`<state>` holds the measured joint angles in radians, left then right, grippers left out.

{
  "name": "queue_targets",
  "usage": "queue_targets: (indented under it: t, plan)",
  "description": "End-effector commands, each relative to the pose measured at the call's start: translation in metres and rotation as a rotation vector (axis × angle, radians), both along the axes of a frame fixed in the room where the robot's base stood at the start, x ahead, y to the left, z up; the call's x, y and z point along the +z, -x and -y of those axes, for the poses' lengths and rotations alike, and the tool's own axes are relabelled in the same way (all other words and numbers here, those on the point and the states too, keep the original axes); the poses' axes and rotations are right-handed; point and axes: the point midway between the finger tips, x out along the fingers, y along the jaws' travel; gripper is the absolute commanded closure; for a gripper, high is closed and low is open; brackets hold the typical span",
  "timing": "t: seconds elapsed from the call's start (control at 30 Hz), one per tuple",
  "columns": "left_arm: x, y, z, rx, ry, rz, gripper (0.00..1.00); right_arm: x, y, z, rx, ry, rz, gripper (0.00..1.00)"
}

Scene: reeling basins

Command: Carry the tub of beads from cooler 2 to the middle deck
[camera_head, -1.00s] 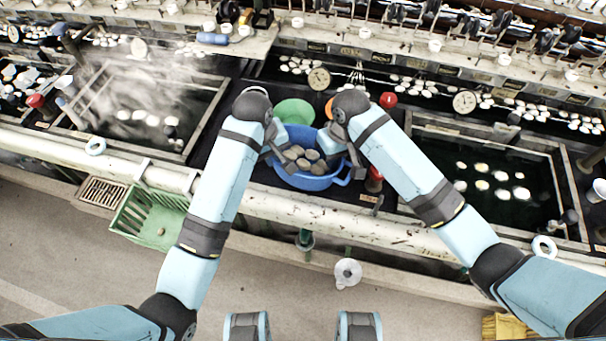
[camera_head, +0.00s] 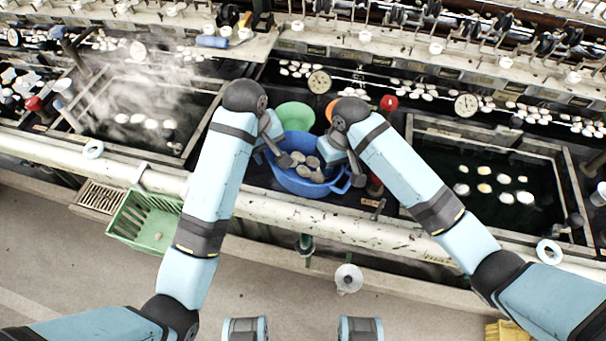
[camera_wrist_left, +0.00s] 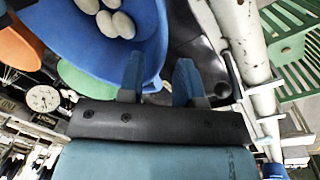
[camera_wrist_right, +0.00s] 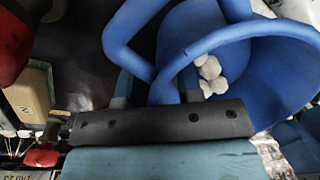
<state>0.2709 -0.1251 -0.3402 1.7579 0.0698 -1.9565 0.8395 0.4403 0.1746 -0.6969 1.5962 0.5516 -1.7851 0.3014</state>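A blue tub (camera_head: 300,187) with loop handles stands on the dark strip between two basins and holds several pale oval pieces (camera_head: 305,165). It looks slightly tilted. My left gripper (camera_head: 280,152) is at its left rim; in the left wrist view the fingers (camera_wrist_left: 158,82) are apart, with the edge of the tub (camera_wrist_left: 95,50) beside and partly behind them. My right gripper (camera_head: 343,160) is at its right side; in the right wrist view the fingers (camera_wrist_right: 156,88) are apart around part of the handle and rim of the tub (camera_wrist_right: 275,65). Firm contact cannot be told.
A green bowl (camera_head: 294,115) and an orange item (camera_head: 331,108) stand behind the tub. Dark water basins lie left and right (camera_head: 480,180). A red knob (camera_head: 389,103) is at the right. A green crate (camera_head: 145,220) hangs at the front left. A pale rail (camera_head: 290,212) runs along the front.

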Motion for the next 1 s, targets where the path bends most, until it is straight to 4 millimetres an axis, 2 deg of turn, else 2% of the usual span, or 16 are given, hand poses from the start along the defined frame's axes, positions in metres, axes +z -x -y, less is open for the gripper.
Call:
queue_targets:
  t: [0.1, 0.27, 0.37, 0.7, 0.83, 1.0]
  plan:
    - [0.016, 0.0, -0.003, 0.0, -0.002, 0.004, 0.68, 0.0, 0.0, 0.0, 0.0, 0.0, 0.001, 0.67]
    - [0.024, 0.001, -0.003, 0.0, -0.001, 0.0, 0.68, 0.005, -0.001, 0.0, 0.0, 0.0, 0.001, 0.67]
    - [0.025, 0.001, -0.003, 0.001, -0.001, -0.001, 0.68, 0.018, -0.002, 0.002, 0.0, -0.002, 0.004, 0.67]
    - [0.024, 0.001, -0.003, 0.001, 0.0, 0.0, 0.68, 0.089, -0.006, 0.01, 0.0, -0.003, 0.004, 0.67]
    - [0.024, 0.001, -0.003, 0.001, 0.0, 0.0, 0.68, 0.107, -0.007, 0.014, 0.0, 0.0, 0.005, 0.67]
    - [0.024, 0.001, -0.003, 0.001, 0.0, 0.0, 0.68, 0.118, -0.007, 0.015, 0.001, -0.001, 0.002, 0.67]
